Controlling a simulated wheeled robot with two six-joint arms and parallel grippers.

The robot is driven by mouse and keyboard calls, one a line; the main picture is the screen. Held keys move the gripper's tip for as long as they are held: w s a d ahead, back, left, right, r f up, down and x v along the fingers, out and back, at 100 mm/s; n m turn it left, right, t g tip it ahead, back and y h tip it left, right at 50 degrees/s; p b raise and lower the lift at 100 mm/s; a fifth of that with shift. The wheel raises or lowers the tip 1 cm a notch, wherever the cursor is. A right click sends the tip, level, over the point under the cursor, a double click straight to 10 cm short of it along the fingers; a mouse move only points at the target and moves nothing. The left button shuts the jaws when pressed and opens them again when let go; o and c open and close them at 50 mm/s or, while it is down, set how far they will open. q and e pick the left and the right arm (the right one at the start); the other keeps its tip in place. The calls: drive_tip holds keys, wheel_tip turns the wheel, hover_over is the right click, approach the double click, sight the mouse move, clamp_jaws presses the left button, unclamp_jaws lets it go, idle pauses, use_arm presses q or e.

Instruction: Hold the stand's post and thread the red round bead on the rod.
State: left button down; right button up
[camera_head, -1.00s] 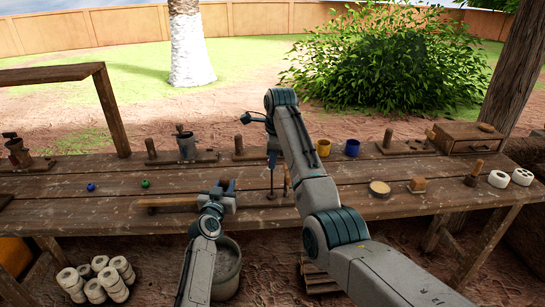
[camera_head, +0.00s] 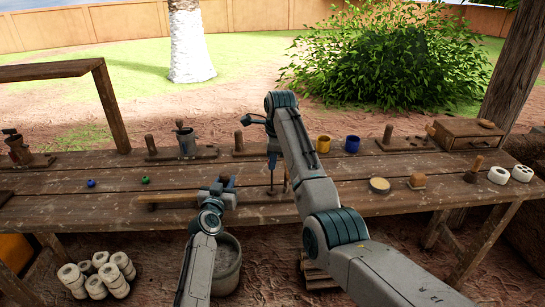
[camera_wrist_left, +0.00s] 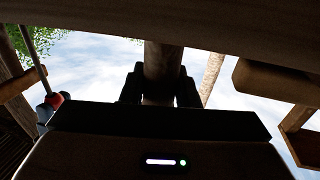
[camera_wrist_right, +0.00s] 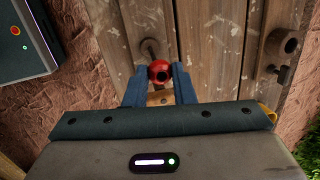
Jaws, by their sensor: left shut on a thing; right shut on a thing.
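My left gripper (camera_head: 228,186) is low over the table's front part, beside a long wooden base (camera_head: 165,199). In the left wrist view its dark fingers (camera_wrist_left: 160,92) are shut on a thick wooden post (camera_wrist_left: 163,62). My right gripper (camera_head: 273,160) points down to the right of the left one. In the right wrist view its blue fingers (camera_wrist_right: 160,80) are shut on the red round bead (camera_wrist_right: 160,70). A thin metal rod (camera_wrist_right: 149,48) shows beside the bead. The bead also shows in the left wrist view (camera_wrist_left: 57,97). I cannot tell whether the rod is in the bead's hole.
A blue bead (camera_head: 91,183) and a green bead (camera_head: 145,180) lie on the table's left part. A wooden box (camera_head: 468,136) is at the back right. Bare table lies between.

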drive_tip(key=shift+f, duration=0.3)
drive_tip(key=o, duration=1)
drive_tip(key=shift+r, duration=0.1)
use_arm(q)
drive_tip(key=c, duration=1)
unclamp_jaws()
drive_tip(key=shift+c, duration=0.2)
use_arm(e)
wheel_tip(320, 180, up, 6)
drive_tip(key=shift+f, duration=0.15)
